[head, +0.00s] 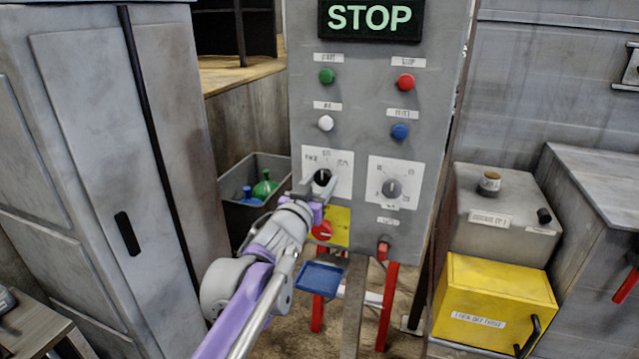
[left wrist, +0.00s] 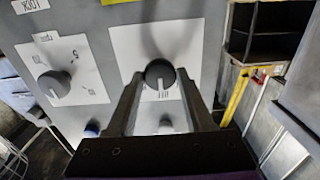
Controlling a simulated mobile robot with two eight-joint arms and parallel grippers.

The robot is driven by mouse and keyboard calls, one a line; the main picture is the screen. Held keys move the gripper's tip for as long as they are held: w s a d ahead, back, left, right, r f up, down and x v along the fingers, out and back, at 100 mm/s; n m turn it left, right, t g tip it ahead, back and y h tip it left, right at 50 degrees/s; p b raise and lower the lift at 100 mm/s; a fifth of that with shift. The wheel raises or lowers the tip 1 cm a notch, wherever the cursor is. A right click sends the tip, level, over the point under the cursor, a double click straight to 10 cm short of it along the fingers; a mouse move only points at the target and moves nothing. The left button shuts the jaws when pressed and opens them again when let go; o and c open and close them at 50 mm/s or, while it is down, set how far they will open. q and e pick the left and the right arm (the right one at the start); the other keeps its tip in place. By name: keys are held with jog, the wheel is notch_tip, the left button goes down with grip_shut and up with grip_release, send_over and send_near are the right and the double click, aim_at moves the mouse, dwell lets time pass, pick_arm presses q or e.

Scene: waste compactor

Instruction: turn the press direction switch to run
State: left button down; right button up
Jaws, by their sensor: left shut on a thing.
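The press direction switch is a dark round knob (head: 322,176) on a white label plate (head: 343,166), at the lower left of the grey control panel. It also shows in the left wrist view (left wrist: 160,73). My left gripper (head: 318,187) reaches up to it from below, its two fingers (left wrist: 161,85) on either side of the knob and shut on it. The fingers and wrist hide part of the plate in the head view. The small plate labels are too blurred to read surely, and the knob's exact pointing is unclear. My right gripper is not in view.
A second grey dial (head: 392,188) sits to the right on the panel. Above are green (head: 327,76), red (head: 405,81), white (head: 326,123) and blue (head: 400,131) buttons and a lit STOP sign (head: 370,18). A grey cabinet (head: 110,150) stands left; a yellow box (head: 495,300) stands right.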

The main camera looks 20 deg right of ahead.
pick_arm(q)
jog(key=m+p, duration=0.1)
jog(key=m, duration=0.4)
jog(key=shift+r, duration=0.1)
jog(key=shift+m+p, duration=0.8)
jog(key=shift+m, duration=1.7)
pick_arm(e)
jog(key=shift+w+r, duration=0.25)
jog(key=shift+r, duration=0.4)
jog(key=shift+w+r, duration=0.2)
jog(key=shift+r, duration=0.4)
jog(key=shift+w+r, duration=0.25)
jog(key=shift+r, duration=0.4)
pick_arm(q)
jog(key=shift+c, duration=1.4)
grip_release()
